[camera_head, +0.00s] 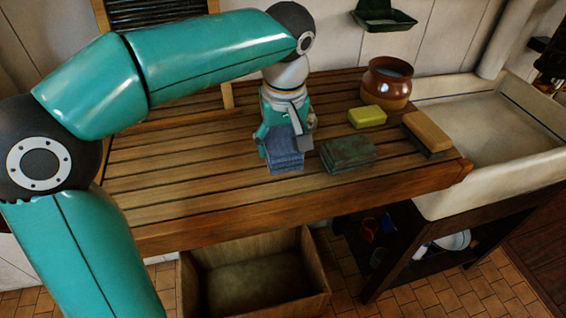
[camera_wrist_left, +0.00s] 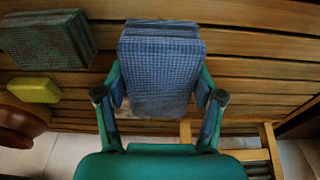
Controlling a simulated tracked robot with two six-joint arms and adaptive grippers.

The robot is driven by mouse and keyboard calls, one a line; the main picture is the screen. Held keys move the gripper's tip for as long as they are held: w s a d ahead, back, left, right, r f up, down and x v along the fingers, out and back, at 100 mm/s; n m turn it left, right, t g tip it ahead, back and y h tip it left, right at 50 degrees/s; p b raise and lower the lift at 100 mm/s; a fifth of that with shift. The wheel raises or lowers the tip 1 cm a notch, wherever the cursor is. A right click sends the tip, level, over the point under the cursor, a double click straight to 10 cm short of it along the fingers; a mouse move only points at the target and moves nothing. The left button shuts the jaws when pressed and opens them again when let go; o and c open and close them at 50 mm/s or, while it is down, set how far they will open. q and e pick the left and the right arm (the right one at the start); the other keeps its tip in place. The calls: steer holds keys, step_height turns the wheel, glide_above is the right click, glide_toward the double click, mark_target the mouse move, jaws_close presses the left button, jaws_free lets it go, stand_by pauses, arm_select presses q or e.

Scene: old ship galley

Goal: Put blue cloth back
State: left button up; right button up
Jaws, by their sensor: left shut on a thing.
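The blue cloth (camera_head: 285,161) is a folded, checked stack on the slatted wooden counter (camera_head: 190,190), near its front edge. My left gripper (camera_head: 283,137) comes down over it from behind. In the left wrist view the blue cloth (camera_wrist_left: 160,70) sits between the two fingers of my left gripper (camera_wrist_left: 160,100), which are shut on its sides. Whether the cloth touches the slats or is slightly lifted I cannot tell. A folded dark green cloth (camera_head: 348,153) lies just right of the blue one, a small gap apart. My right gripper is not in view.
A yellow sponge (camera_head: 373,115), a brown pot (camera_head: 387,82) and a wooden brush (camera_head: 427,132) stand to the right on the counter. A white sink (camera_head: 490,135) adjoins it. An open wooden crate (camera_head: 255,240) is on the floor below. The counter's left part is clear.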

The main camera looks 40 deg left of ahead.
mark_target(284, 147)
arm_select(q)
steer(key=shift+f, duration=2.45)
steer(key=shift+f+b, duration=0.15)
steer(key=shift+b, duration=0.15)
steer(key=o, duration=1.2)
steer(key=r, duration=0.4)
steer(key=d+r+p, duration=0.1)
steer(key=r, duration=0.3)
steer(key=s+r, duration=0.1)
steer(key=r, duration=0.3)
steer(key=shift+s+d+r, duration=0.1)
steer(key=shift+d, duration=0.1)
